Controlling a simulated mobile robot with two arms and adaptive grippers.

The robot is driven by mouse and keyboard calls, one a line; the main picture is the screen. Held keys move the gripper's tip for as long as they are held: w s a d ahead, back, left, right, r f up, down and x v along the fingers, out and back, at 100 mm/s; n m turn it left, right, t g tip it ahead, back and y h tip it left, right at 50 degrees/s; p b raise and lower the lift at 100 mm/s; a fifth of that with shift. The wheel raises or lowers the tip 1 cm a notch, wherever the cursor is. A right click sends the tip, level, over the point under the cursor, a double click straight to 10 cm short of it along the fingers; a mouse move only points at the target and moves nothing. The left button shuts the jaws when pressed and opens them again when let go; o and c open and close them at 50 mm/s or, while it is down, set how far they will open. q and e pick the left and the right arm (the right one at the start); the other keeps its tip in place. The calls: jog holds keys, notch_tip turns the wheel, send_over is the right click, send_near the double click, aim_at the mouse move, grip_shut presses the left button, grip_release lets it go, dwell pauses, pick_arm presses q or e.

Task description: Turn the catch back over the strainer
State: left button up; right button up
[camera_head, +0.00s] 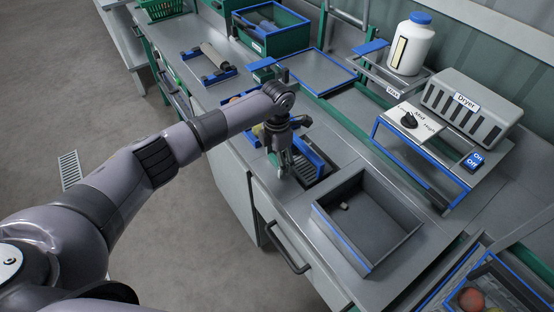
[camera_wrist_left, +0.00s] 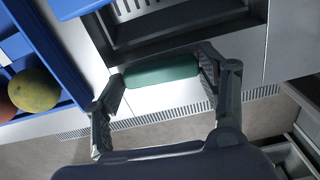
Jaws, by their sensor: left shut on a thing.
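My left gripper (camera_head: 284,168) points down at the counter's front edge, beside the strainer (camera_head: 305,170). In the left wrist view its two fingers are shut on the ends of a green rounded bar (camera_wrist_left: 162,71), which looks like the catch's grip. The dark slotted strainer (camera_wrist_left: 135,10) lies just beyond the bar in that view, set in a recess in the grey counter. The gripper covers much of this spot in the head view, so I cannot tell how far the catch is turned. My right gripper is not in view.
A grey open tray (camera_head: 340,237) with a small piece in it stands right of the gripper. A blue-edged tray (camera_wrist_left: 55,75) with round fruit is left in the wrist view. The dryer (camera_head: 468,108) and a white bottle (camera_head: 410,45) stand farther back.

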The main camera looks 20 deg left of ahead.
pick_arm(q)
jog(key=m+b, duration=1)
jog(key=b, duration=0.1)
jog(key=shift+f+b, duration=0.2)
jog(key=shift+b, duration=0.1)
jog(key=m+b, duration=0.2)
jog(key=m, duration=0.1)
jog(key=shift+m+b, duration=0.35)
jog(key=shift+m, duration=0.05)
jog(key=shift+r+m+b, duration=0.2)
jog(key=shift+m+b, duration=0.7)
jog(key=shift+m, duration=0.8)
jog(key=o, duration=1.1)
jog(key=shift+o, duration=0.2)
notch_tip(320, 180, up, 12)
jog(key=shift+f, duration=0.1)
